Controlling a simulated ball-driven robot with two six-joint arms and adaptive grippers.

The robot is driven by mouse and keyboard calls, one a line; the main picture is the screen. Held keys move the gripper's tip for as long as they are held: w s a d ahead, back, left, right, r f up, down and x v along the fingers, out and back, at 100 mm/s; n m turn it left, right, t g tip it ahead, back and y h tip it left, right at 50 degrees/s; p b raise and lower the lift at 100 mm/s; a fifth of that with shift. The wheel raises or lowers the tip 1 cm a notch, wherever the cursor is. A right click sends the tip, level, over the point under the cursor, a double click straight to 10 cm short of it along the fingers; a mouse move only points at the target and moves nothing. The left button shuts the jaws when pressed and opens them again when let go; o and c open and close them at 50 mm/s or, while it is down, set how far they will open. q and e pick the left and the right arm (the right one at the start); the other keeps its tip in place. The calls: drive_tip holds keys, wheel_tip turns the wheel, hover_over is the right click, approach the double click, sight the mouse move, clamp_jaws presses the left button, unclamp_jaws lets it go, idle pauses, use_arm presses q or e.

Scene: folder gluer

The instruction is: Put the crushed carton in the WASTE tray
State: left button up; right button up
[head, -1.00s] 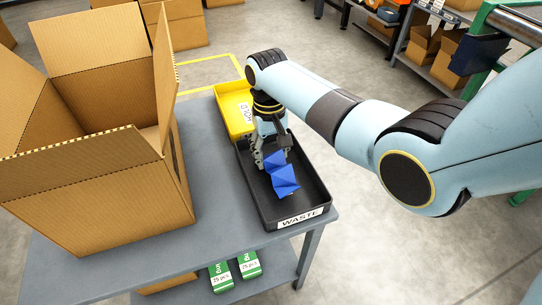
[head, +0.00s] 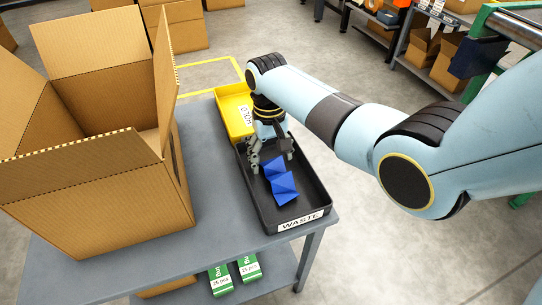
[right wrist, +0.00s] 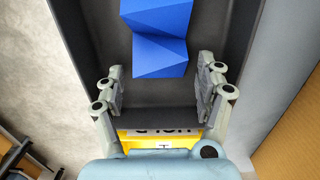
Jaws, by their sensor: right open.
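The crushed carton (head: 281,181) is blue and creased. It lies inside the black WASTE tray (head: 325,205) on the grey table. My right gripper (head: 270,166) is open above the tray, just behind the carton. In the right wrist view the carton (right wrist: 158,40) lies ahead of the spread fingers (right wrist: 162,85), with clear space between it and each finger. The WASTE label faces the near edge of the table. My left gripper does not show.
A yellow HOLD tray (head: 230,100) stands behind the WASTE tray. A large open cardboard box (head: 110,200) fills the table's left side. Green packs (head: 222,277) lie on the shelf below. A shelf with cartons (head: 440,55) stands at the back right.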

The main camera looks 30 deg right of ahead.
wheel_tip(320, 180, up, 12)
drive_tip(key=p, duration=0.2)
drive_tip(key=shift+w+f+p, duration=0.2)
drive_tip(key=shift+w+p, duration=0.1)
drive_tip(key=shift+w, duration=0.05)
